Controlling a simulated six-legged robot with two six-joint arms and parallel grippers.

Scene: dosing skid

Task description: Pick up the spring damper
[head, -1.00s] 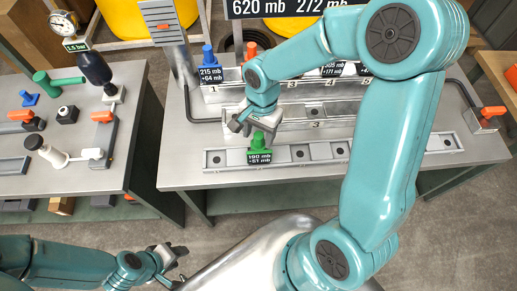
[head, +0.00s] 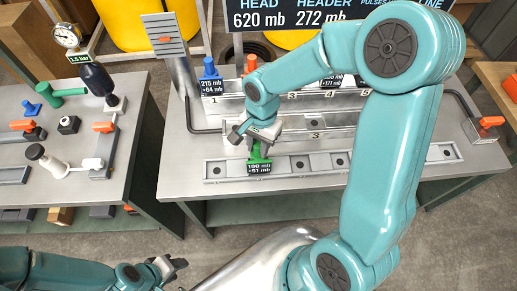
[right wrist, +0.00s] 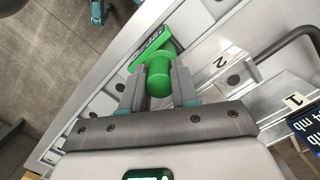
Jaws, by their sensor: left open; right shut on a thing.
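The green damper (head: 258,159) has a round cap and a label reading 190 mb +51 mb. It is at the front slotted rail (head: 230,168) and looks slightly tilted in the head view. I cannot tell whether its base is clear of the rail. My right gripper (head: 250,138) is shut on it from above. In the right wrist view the green cap (right wrist: 160,76) sits between the two fingers (right wrist: 160,88), and its lower part is partly hidden. My left gripper (head: 174,267) is open and empty, low at the left in front of the bench.
A blue damper (head: 209,68) and a red one (head: 251,64) stand at the back numbered rack (head: 228,106). A slatted post (head: 168,42) rises at the bench's back left. The left bench (head: 90,180) holds a gauge (head: 67,36) and several valves. Empty slots lie right of the green damper.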

